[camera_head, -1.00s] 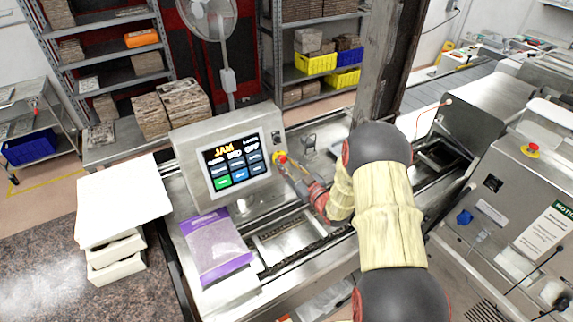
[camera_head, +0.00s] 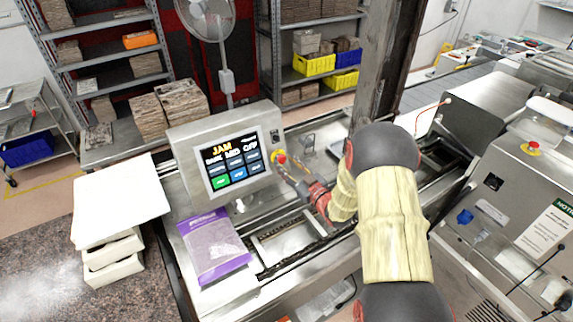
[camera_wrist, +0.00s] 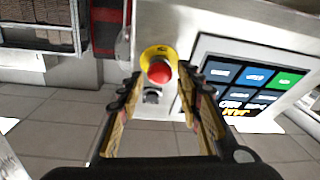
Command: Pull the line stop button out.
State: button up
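The line stop button is a red mushroom head (camera_wrist: 160,72) on a yellow collar, on the steel face of the control panel beside its screen. In the head view the button (camera_head: 281,158) sits at the panel's right edge. My gripper (camera_wrist: 158,80) is open, with one finger on each side of the button in the wrist view. The button shows between the fingertips, and a gap is visible on both sides. I cannot tell whether the tips reach level with it. In the head view my gripper (camera_head: 289,171) is small and close to the button.
The panel screen (camera_head: 233,162) reads JAM. A small dark switch (camera_wrist: 152,95) is next to the button. A purple-edged bag (camera_head: 213,246) lies in front of the panel. Another red button (camera_head: 533,146) is on the right machine. A dark post (camera_head: 384,65) stands behind my arm.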

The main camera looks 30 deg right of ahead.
jog(key=shift+o, duration=0.9)
jog(key=shift+w, duration=0.1)
jog(key=s+d, duration=0.1)
jog(key=s, duration=1.1)
jog(key=shift+d, duration=0.1)
